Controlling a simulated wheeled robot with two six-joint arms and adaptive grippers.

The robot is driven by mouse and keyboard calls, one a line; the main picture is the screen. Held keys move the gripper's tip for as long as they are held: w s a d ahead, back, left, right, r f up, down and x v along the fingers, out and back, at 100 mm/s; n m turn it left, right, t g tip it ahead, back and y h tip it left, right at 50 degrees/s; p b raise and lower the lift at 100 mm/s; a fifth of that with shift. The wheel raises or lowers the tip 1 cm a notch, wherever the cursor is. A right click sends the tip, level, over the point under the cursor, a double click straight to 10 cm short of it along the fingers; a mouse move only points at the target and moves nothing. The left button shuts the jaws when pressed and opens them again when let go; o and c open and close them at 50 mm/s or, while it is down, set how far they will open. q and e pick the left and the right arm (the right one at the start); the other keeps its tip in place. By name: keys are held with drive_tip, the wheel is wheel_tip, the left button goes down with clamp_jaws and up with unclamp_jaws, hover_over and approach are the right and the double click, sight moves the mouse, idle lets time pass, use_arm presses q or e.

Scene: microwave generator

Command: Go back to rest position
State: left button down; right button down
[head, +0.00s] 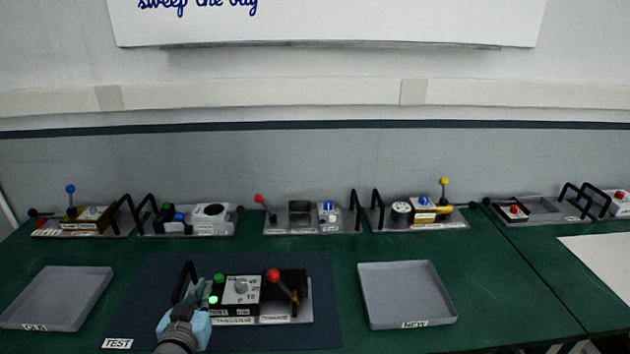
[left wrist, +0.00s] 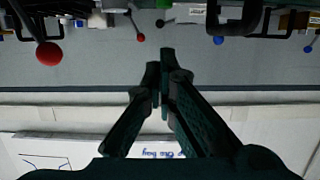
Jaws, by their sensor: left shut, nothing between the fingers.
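My left gripper (head: 206,292) is shut and empty at the left end of the test device (head: 238,290), beside its green button (head: 219,279). In the head view I cannot tell whether it touches the device. The device has a white dial panel, a red-knobbed lever (head: 273,275) and a black handle (head: 186,281) at its left. It stands on a dark mat (head: 330,340) labelled TEST. In the left wrist view the two dark fingers (left wrist: 160,75) lie close together with nothing between them. My right gripper is in neither view.
A grey tray (head: 58,297) is at the left and another grey tray labelled NEW (head: 407,293) is right of the mat; both look empty. Several devices with levers and handles, such as one with a blue knob (head: 86,218), line the back.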

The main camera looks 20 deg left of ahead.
use_arm(q)
drive_tip(key=s+d+f+m+g+h, duration=0.1)
drive_tip(key=s+d+f+m+g, duration=0.1)
drive_tip(key=s+d+f+g, duration=0.45)
drive_tip(key=s+d+f+m+g+h, duration=0.1)
drive_tip(key=s+d+f+h, duration=0.15)
drive_tip(key=s, duration=0.75)
drive_tip(key=s+d+f+m+g, duration=0.25)
drive_tip(key=s+d+f, duration=0.2)
drive_tip(key=s, duration=0.35)
wheel_tip(320, 180, down, 22)
drive_tip(key=s+a+n+g, duration=0.1)
drive_tip(key=s+a+g, duration=0.1)
drive_tip(key=a, duration=0.1)
drive_tip(key=s+f+g, duration=0.1)
drive_tip(key=s+f, duration=1)
drive_tip(key=s, duration=0.2)
drive_tip(key=shift+s+a+f+b, duration=0.15)
drive_tip(key=shift+f+b, duration=0.2)
drive_tip(key=shift+b, duration=0.05)
drive_tip(key=shift+n, duration=0.25)
